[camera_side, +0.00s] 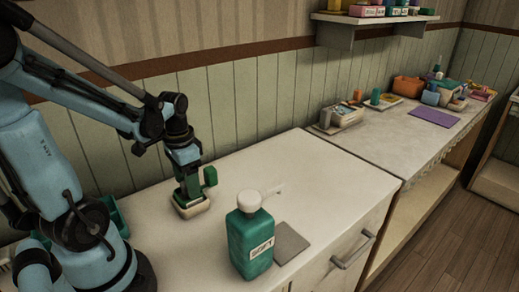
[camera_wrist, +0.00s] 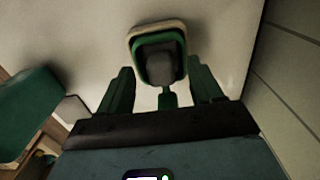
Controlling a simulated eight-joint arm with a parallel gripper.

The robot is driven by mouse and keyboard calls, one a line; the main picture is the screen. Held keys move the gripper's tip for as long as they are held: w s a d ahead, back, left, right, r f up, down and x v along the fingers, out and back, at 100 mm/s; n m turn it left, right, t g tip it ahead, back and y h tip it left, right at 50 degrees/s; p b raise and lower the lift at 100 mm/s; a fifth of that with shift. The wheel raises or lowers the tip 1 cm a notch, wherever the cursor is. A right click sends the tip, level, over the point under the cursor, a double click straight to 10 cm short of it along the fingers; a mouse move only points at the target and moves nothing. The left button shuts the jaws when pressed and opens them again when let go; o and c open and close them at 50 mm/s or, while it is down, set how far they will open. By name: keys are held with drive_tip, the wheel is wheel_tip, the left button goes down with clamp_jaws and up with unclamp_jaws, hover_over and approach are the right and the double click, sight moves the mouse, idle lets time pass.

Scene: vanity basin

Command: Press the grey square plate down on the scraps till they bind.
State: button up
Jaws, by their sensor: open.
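A flat grey square plate (camera_side: 291,242) lies on the counter, just right of the green pump bottle. No scraps can be made out there. A short green stub (camera_wrist: 167,101) shows between the fingers. Contact with the dish cannot be told.
The green pump bottle (camera_side: 251,243) stands at the counter's front, its white spout pointing right. A green container (camera_side: 115,217) is partly hidden behind my arm. The far counter holds a purple mat (camera_side: 433,117) and several small items. The white counter behind the bottle is clear.

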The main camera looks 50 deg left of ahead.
sight(182, 186)
wheel_tip(182, 186, up, 11)
drive_tip(key=w+d+f+t, duration=0.1)
drive_tip(key=w+d+t, duration=0.2)
drive_tip(key=d, duration=0.3)
drive_tip(key=w+d+f+t, duration=0.2)
drive_tip(key=w+d+t, duration=0.1)
drive_tip(key=d, duration=0.4)
drive_tip(key=shift+t, duration=0.6)
